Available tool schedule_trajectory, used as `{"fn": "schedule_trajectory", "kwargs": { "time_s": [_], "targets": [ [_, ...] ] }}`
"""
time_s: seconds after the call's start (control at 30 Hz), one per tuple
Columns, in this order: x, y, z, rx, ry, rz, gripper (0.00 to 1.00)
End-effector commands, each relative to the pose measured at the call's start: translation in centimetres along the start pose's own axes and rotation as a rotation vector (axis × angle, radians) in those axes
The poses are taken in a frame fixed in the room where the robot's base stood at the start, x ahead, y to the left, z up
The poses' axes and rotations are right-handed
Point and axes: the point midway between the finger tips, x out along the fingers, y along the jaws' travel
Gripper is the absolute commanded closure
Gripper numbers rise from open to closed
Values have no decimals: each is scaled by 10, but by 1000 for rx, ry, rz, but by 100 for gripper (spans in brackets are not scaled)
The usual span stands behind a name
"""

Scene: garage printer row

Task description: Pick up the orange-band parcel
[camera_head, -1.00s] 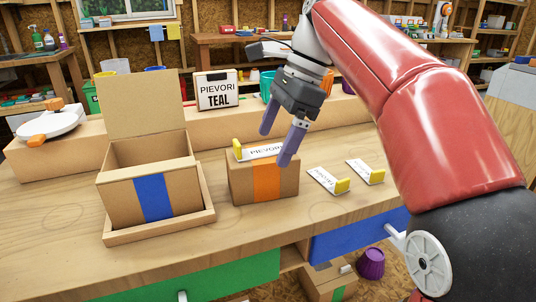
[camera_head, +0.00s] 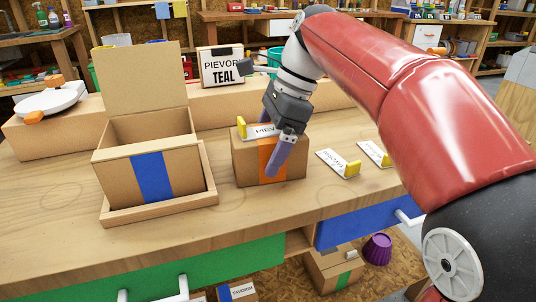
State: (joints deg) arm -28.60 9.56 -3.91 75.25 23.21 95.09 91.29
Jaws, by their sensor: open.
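The orange-band parcel (camera_head: 248,168) is a closed brown box on the wooden workbench, with an orange band down its front. A white label tag with a yellow end, partly reading "PIEV", lies on its top. My gripper (camera_head: 268,148) is open and points down at the parcel. One purple finger overlaps the front face and covers part of the orange band. I cannot tell whether the fingers touch the box.
An open blue-band box (camera_head: 121,188) stands in a shallow wooden tray (camera_head: 206,185) to the left. Two label tags (camera_head: 333,162) (camera_head: 374,153) lie to the right. A "PIEVORI TEAL" sign (camera_head: 221,67) stands behind on a raised ledge. The bench front is clear.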

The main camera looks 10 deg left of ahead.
Motion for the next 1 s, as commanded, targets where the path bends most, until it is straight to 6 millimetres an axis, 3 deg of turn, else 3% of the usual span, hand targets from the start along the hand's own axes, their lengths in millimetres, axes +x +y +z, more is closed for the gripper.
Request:
{"fn": "schedule_trajectory", "kwargs": {
  "time_s": [0.87,1.0],
  "targets": [
    [4,0,-2,0,0,0,7],
    [4,0,-2,0,0,0,22]
  ]
}}
